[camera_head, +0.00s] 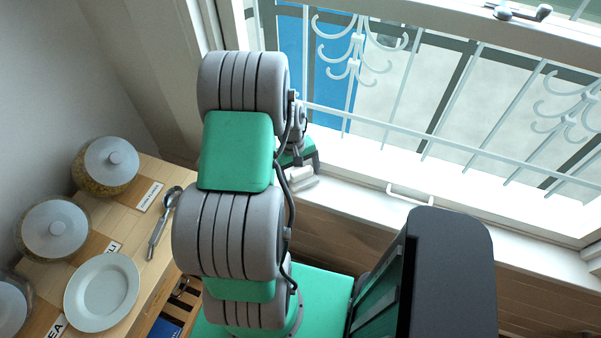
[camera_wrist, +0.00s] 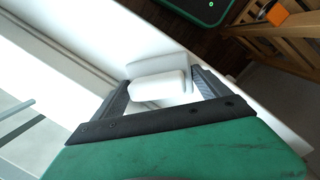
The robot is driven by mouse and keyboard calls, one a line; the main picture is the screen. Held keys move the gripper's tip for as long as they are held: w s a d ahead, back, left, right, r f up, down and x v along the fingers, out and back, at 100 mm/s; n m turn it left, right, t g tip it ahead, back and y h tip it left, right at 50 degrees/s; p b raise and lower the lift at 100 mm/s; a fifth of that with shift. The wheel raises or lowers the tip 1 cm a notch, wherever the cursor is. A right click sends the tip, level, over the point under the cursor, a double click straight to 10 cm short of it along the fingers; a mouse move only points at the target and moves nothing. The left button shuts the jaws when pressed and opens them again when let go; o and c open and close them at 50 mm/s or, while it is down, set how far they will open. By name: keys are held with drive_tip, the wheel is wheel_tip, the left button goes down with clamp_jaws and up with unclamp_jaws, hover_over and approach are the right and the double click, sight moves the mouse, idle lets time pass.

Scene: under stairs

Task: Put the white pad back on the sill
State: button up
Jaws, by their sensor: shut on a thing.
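The white pad (camera_wrist: 160,88) is a small rounded white block between the two dark fingers of my gripper (camera_wrist: 162,80) in the wrist view. The fingers are shut on it. A paler white face shows just beyond it; I cannot tell whether it is part of the pad. In the head view the pad (camera_head: 301,177) shows small below my gripper (camera_head: 300,160), partly hidden by my arm. It is over the white window sill (camera_head: 345,197), near its left end. I cannot tell whether the pad touches the sill.
A window with a white scroll grille (camera_head: 360,45) stands behind the sill. A white handle (camera_head: 410,195) is at the sill's front edge. At left, a wooden counter (camera_head: 150,225) holds jars (camera_head: 105,165), a white plate (camera_head: 102,292) and a spoon (camera_head: 164,222). The sill right of the handle looks clear.

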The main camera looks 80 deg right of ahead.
drive_tip(key=shift+f, duration=0.35)
drive_tip(key=o, duration=1.7)
drive_tip(key=shift+o, duration=0.2)
drive_tip(key=shift+r, duration=0.1)
